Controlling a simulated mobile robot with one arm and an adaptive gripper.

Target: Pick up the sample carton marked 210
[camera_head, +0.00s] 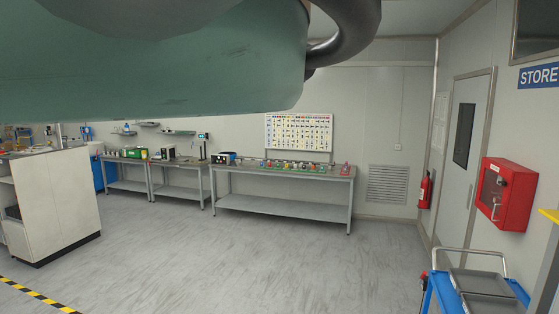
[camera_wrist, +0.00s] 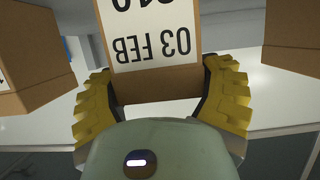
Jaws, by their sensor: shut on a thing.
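My gripper (camera_wrist: 160,78) shows in the wrist view, its two yellow ribbed fingers shut on the sides of a brown carton (camera_wrist: 156,88). The carton has a white label (camera_wrist: 152,30) that reads 03 FEB upside down. A larger number above the date is cut by the frame's top edge, so I cannot read it whole. The gripper and the held carton do not show in the head view, where part of my arm covers the upper left.
In the wrist view, a brown carton (camera_wrist: 32,65) stands to the left and another (camera_wrist: 293,35) to the right, close beside the fingers. The head view shows benches (camera_head: 285,180) along the back wall, a blue trolley (camera_head: 445,290) at lower right and open grey floor.

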